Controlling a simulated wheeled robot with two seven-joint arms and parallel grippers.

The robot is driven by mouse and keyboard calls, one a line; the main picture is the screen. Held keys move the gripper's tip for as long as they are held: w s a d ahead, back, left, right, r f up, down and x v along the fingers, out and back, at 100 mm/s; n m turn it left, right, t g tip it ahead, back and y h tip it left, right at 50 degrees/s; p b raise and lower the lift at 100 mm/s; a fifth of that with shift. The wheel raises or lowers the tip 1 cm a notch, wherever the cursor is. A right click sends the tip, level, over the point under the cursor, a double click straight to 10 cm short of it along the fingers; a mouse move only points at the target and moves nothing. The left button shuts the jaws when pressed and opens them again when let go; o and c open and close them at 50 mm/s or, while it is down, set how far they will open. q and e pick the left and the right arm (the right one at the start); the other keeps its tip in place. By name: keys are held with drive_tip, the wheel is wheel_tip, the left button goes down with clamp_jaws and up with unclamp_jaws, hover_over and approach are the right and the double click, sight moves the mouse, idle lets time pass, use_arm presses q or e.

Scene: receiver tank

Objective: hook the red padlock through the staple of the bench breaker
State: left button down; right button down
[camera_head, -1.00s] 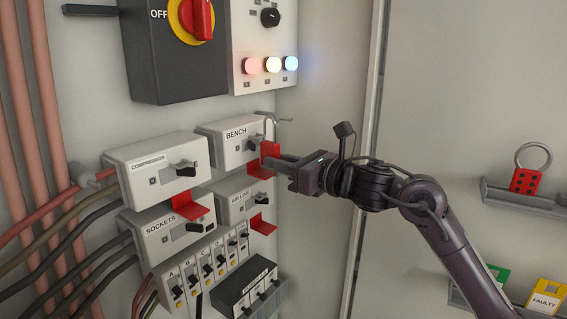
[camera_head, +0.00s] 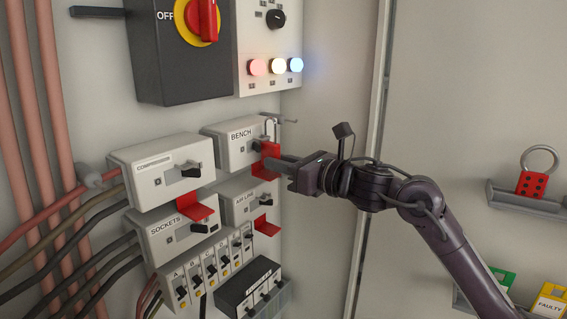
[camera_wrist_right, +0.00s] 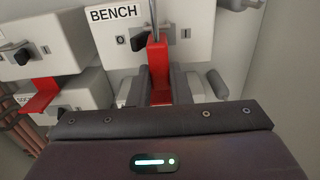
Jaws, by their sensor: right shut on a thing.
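The bench breaker (camera_head: 226,148) is a white box on the panel, labelled BENCH, with a dark toggle beside the O mark in the right wrist view (camera_wrist_right: 139,42). My right gripper (camera_head: 279,164) is shut on the red padlock (camera_wrist_right: 157,62) at the breaker's front. The padlock is upright, its grey shackle (camera_wrist_right: 153,20) rising in front of the breaker face. In the head view the red padlock body (camera_head: 270,151) overlaps the red part below the toggle. The staple is not clearly visible, and I cannot tell whether the shackle passes through it. My left gripper is not in view.
The compressor breaker (camera_head: 150,178) is to the left, and the sockets (camera_head: 160,238) and air line (camera_head: 236,203) breakers are below, with red flaps sticking out. A grey peg (camera_head: 288,121) juts out at the upper right. A red hasp (camera_head: 531,183) is on the right-hand shelf.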

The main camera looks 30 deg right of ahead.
drive_tip(key=shift+w+a, duration=0.15)
drive_tip(key=shift+w, duration=0.3)
drive_tip(key=shift+b, duration=0.3)
idle(0.8)
drive_tip(key=shift+f+b, duration=0.95)
drive_tip(key=shift+b, duration=0.55)
idle(1.0)
drive_tip(key=c, duration=1.3)
unclamp_jaws()
drive_tip(key=shift+o, duration=0.2)
drive_tip(key=b+v, duration=0.5)
drive_tip(key=v, duration=0.3)
drive_tip(key=shift+b, duration=0.35)
